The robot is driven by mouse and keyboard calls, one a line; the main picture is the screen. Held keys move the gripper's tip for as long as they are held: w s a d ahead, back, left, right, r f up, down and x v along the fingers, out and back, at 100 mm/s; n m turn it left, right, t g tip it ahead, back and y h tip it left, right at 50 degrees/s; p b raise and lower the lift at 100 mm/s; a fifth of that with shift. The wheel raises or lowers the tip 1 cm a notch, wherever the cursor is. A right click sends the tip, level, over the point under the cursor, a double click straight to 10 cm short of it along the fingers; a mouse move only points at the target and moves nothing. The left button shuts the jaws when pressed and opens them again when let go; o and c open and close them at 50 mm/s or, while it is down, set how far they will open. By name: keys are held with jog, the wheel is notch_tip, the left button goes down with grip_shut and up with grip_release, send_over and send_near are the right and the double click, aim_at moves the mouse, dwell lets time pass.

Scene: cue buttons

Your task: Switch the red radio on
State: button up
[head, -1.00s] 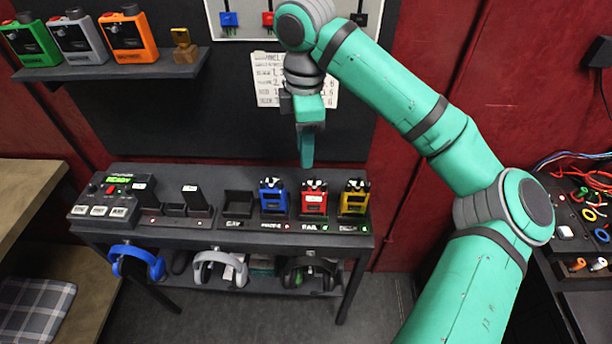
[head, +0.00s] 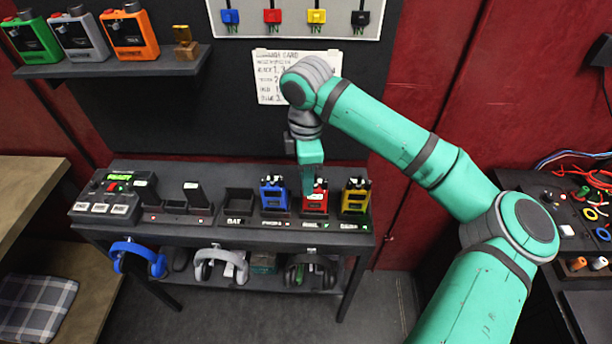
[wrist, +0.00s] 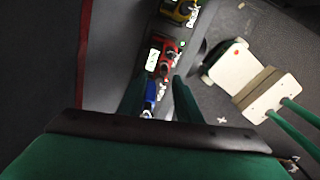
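The red radio (head: 317,203) stands upright in a charging slot between the blue radio (head: 273,195) and the yellow radio (head: 355,197). In the wrist view the red radio (wrist: 167,60) lies just beyond my fingertips, with a white label beside it. My gripper (head: 307,190) points down in front of the red radio's left side and partly hides it. In the wrist view my gripper (wrist: 160,84) is open and empty, with the blue radio (wrist: 150,97) seen between its fingers. I cannot tell whether a finger touches the red radio.
The radios stand on a dark bench (head: 230,226) with a control box (head: 112,195) at its left end and headsets hanging below. A shelf (head: 110,66) holds several boxed devices. A written card (head: 268,78) hangs behind my arm. A cable panel (head: 580,215) stands at right.

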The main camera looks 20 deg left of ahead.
grip_shut()
jog(key=shift+a+m, duration=0.1)
jog(key=shift+m, duration=2.1)
grip_release()
